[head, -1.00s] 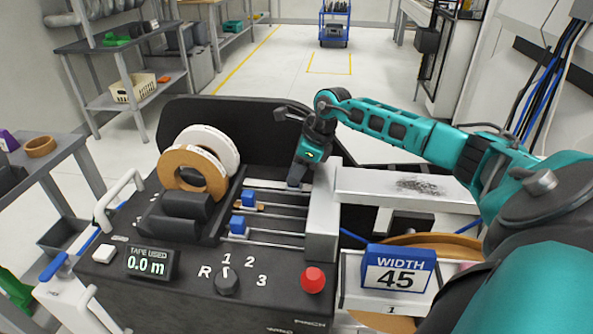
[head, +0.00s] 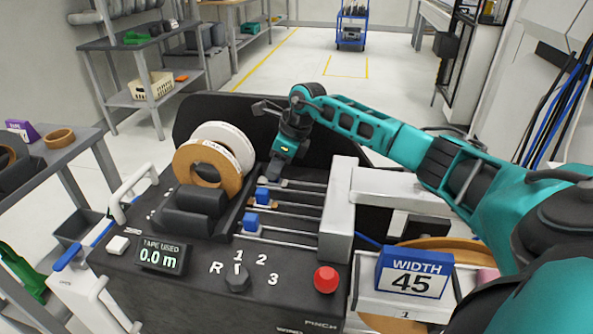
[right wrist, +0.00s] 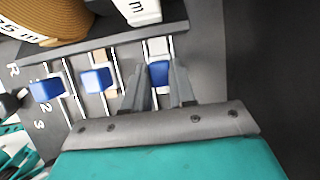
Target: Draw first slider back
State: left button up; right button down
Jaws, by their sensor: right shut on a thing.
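Three blue-knobbed sliders sit on parallel metal rails. In the right wrist view the far slider's blue knob (right wrist: 160,73) is between the two fingers of my right gripper (right wrist: 158,88), which is shut on it. In the head view my right gripper (head: 277,178) reaches down to the farthest rail near its left end and hides that knob. The middle slider (head: 262,195) and the near slider (head: 251,221) stand free toward the left of their rails; they also show in the right wrist view. My left gripper is not in view.
A white block (head: 339,210) closes the right end of the rails. Tape rolls, white (head: 235,142) and tan (head: 205,178), stand left of the rails. In front are a dial (head: 238,279), a red button (head: 326,279) and a width sign (head: 413,274).

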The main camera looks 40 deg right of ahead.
jog(key=shift+w+a, duration=0.25)
jog(key=shift+w, duration=0.05)
jog(key=c, duration=0.9)
grip_release()
jog(key=p+v, duration=0.1)
jog(key=v, duration=1.2)
jog(key=shift+w, duration=0.1)
